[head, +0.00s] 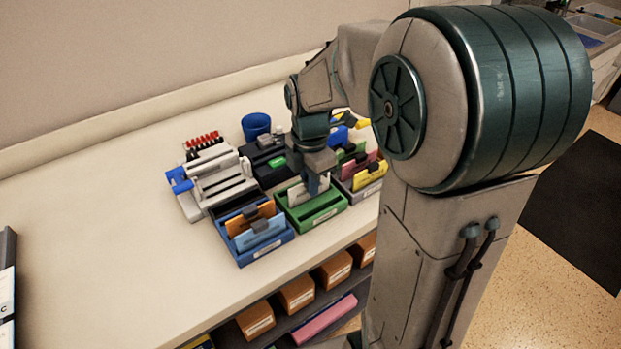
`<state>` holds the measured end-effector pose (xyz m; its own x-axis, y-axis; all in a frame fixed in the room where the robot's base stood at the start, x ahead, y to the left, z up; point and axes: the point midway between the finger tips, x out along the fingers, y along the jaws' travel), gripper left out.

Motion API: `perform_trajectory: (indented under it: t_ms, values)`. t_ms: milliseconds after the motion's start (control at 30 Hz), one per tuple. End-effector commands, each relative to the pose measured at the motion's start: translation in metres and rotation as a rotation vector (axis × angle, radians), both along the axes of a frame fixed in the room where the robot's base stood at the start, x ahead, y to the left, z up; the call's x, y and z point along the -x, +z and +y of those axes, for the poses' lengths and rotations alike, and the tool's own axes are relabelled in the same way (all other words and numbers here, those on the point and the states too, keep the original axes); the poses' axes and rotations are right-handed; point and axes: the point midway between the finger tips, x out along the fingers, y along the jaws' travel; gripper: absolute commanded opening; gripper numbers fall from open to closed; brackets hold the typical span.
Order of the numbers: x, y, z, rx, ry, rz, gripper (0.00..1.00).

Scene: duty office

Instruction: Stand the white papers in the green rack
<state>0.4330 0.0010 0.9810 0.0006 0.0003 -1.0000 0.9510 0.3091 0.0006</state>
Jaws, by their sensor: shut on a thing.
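The green rack (318,219) stands on the counter between a blue rack and a grey rack. A white paper (297,194) with dark print is upright at the green rack, its lower edge hidden behind the rack's front. My gripper (318,188) points down over the green rack and is shut on a white paper at its right side. The fingers partly cover the paper. I cannot tell whether its lower edge touches the rack floor, or whether more than one white paper is there.
The blue rack (266,251) holds orange (250,221) and light blue papers (259,235). The grey rack (362,192) holds pink, yellow and green papers. A white punch or binding machine (220,183), a black device (268,163) and a blue cup (256,126) stand behind. The counter's left is clear.

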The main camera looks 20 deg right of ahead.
Motion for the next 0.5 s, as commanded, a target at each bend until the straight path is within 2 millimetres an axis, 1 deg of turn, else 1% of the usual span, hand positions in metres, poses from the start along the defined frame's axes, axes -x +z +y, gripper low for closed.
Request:
perform_trajectory:
  t_ms: [467, 500]
  values:
    - [0.0001, -0.0012, 0.0000, 0.000, 0.000, 0.000, 0.00]
    - [0.0001, -0.0012, 0.0000, 0.000, 0.000, 0.000, 0.20]
